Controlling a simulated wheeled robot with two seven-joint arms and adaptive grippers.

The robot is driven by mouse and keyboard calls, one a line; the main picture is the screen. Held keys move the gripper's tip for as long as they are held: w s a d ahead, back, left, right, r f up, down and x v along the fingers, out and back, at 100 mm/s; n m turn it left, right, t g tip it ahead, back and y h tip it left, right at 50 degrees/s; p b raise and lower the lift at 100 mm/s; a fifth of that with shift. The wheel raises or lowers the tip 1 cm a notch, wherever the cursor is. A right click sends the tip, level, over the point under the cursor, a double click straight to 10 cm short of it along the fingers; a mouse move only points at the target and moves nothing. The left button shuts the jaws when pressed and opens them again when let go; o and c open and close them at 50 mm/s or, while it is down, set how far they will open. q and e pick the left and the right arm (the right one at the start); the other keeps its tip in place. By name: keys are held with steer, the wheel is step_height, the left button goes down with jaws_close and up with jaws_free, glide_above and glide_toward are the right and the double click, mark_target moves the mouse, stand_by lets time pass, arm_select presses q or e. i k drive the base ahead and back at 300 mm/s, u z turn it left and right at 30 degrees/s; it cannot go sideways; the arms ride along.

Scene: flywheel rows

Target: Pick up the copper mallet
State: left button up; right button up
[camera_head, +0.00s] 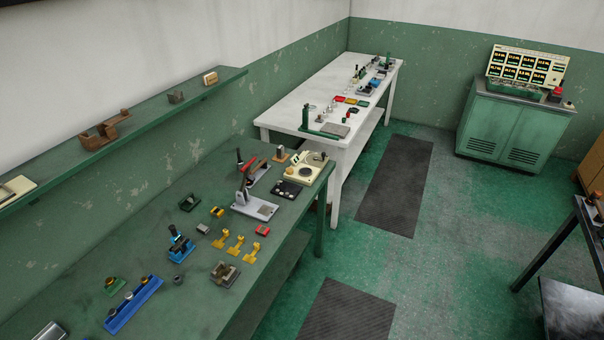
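I cannot make out a copper mallet for certain in the head view. Neither of my grippers is in the picture. The green workbench (155,233) on the left holds many small tools and fixtures. Among them are a grey press-like fixture with a red handle (254,207), a blue fixture (180,247), several yellow pieces (236,245) and a blue rail with knobs (134,304). A small brown-topped item (594,198) stands on a dark metal stand at the right edge, too small to identify.
A white table (290,117) with more small parts stands behind the green bench. A green wall shelf (62,167) carries brown blocks. A green cabinet (515,125) with a display panel (525,66) stands at the back right. The floor between, with dark mats (395,185), is clear.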

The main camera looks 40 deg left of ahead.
mark_target(256, 169)
steer(key=u, duration=0.3)
steer(key=i, duration=1.05)
steer(key=u, duration=1.1)
steer(key=i, duration=0.5)
steer(key=u, duration=0.5)
